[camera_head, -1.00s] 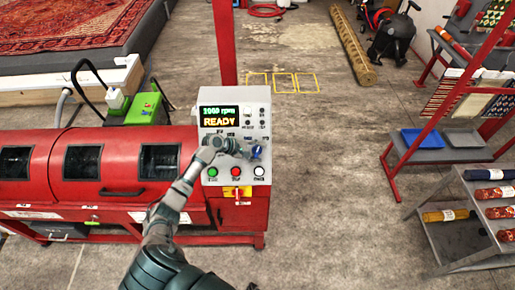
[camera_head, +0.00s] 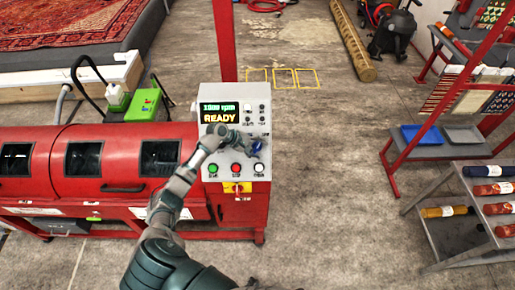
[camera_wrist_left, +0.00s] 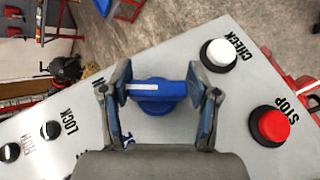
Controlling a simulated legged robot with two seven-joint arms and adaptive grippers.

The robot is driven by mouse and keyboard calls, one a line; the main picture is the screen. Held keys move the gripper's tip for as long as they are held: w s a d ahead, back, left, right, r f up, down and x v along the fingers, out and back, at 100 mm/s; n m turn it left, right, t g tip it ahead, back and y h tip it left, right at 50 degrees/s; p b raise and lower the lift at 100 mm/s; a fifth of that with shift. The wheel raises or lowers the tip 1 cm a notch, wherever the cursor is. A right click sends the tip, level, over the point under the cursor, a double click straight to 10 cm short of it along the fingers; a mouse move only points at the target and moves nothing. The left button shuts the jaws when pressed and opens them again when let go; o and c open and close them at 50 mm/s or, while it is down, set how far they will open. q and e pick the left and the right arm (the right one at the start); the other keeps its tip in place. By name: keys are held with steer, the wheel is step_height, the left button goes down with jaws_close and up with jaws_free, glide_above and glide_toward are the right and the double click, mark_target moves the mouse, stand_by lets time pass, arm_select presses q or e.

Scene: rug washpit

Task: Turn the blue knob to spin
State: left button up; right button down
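The blue knob (camera_head: 257,147) sits on the sloped light-grey control panel (camera_head: 208,125), at its right side. In the left wrist view the knob (camera_wrist_left: 158,103) shows a white line along its bar handle. The panel's display (camera_head: 219,113) shows an rpm figure and "READY". The label by the knob is mostly hidden by the gripper. My right gripper is not in view.
Green, red (camera_head: 236,169) and white (camera_head: 259,168) buttons sit just below the knob; a yellow-and-red switch (camera_head: 237,187) is lower. A red machine (camera_head: 110,190) adjoins on the left. A grey cart (camera_head: 455,235) with rolls stands right, with open floor between.

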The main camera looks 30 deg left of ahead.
arm_select(q)
steer(key=shift+o, duration=1.1)
steer(key=v, duration=1.1)
steer(key=shift+s+a+r, duration=0.25)
